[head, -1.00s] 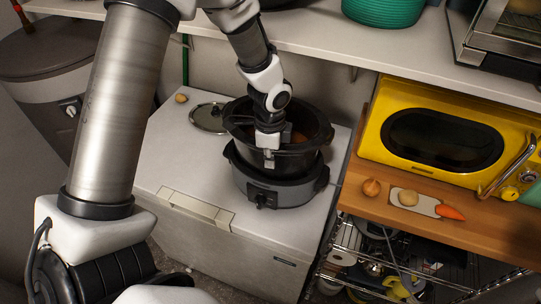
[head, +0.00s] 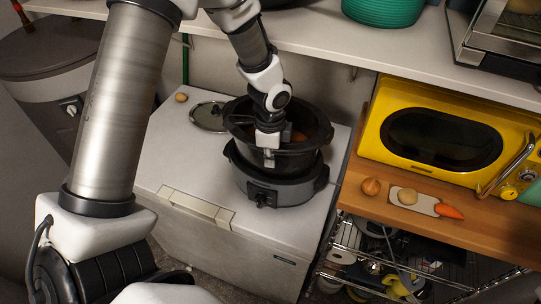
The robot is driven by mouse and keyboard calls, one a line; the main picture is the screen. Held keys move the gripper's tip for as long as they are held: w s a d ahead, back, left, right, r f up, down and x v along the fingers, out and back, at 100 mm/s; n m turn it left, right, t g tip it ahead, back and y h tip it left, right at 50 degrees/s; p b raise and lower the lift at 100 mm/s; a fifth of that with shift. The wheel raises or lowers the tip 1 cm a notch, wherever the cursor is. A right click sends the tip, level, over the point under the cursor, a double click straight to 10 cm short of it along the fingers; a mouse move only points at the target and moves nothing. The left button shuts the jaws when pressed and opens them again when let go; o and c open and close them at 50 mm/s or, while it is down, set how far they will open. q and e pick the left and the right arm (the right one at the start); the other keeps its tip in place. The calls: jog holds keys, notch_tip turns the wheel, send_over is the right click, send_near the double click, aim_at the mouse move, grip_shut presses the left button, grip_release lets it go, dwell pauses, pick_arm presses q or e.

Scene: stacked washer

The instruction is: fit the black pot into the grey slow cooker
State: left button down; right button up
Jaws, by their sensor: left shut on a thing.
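The black pot (head: 303,154) is held upright over the grey slow cooker (head: 293,190), with brownish contents partly visible inside. Its lower part is at the cooker's opening, and its rim stands well above the cooker's rim. I cannot tell whether the pot touches the cooker. The cooker stands on a white chest freezer, its dark knob facing front. My left gripper (head: 268,155) is shut on the near side of the pot's rim; its fingertips are partly hidden. My right gripper is not in view.
A glass lid (head: 208,116) lies on the freezer (head: 185,160) behind the cooker, with a small potato (head: 181,97) beside it. A shelf (head: 330,42) runs above. To the right, a yellow microwave (head: 445,135) stands on a wooden top with an onion (head: 371,186) and a carrot (head: 448,211).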

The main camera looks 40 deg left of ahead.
aim_at(271, 174)
pick_arm(q)
jog(key=shift+f, duration=0.1)
jog(key=shift+f+b, duration=0.9)
jog(key=shift+f, duration=0.25)
dwell(0.3)
jog(key=shift+f, duration=0.15)
jog(key=shift+f+b, duration=0.75)
jog(key=shift+f, duration=0.4)
jog(key=shift+r+p, duration=2.65)
jog(key=shift+r, duration=0.05)
jog(key=shift+r+p, duration=0.3)
jog(key=shift+r, duration=0.75)
